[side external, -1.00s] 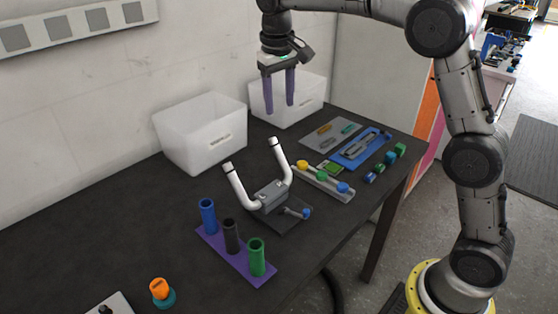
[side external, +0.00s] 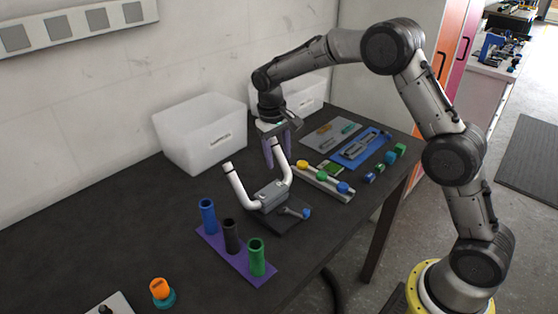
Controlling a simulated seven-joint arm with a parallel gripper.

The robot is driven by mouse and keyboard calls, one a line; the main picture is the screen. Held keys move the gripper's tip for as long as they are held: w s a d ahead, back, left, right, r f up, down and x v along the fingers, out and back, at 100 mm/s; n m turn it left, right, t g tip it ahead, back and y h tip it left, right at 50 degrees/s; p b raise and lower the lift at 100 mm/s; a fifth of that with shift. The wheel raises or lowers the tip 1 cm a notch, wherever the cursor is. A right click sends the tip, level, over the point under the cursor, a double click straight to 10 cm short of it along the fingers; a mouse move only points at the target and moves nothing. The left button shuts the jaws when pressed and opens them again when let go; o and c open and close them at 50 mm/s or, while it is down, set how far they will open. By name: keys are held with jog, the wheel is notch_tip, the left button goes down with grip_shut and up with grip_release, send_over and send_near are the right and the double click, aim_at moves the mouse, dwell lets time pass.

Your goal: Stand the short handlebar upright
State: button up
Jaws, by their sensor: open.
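A handlebar with two white upturned arms (side external: 236,186) is set in a grey clamp block (side external: 271,193) on a dark base plate near the middle of the table. A small lever with a blue knob (side external: 306,213) sticks out from the block to the right. My gripper (side external: 278,160), with purple fingers pointing down, is open at the handlebar's right white arm, whose upper end shows between or just in front of the fingers. I cannot tell whether the fingers touch it. No separate short handlebar can be made out.
A purple holder (side external: 218,248) with blue, black and green tubes stands in front. A tray with yellow, green and blue knobs (side external: 322,177) is close on the right. White bins (side external: 196,133) stand behind.

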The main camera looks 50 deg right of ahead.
jog(key=shift+d+f, duration=0.15)
jog(key=shift+f, duration=0.95)
grip_shut()
jog(key=shift+r, duration=0.1)
dwell(0.6)
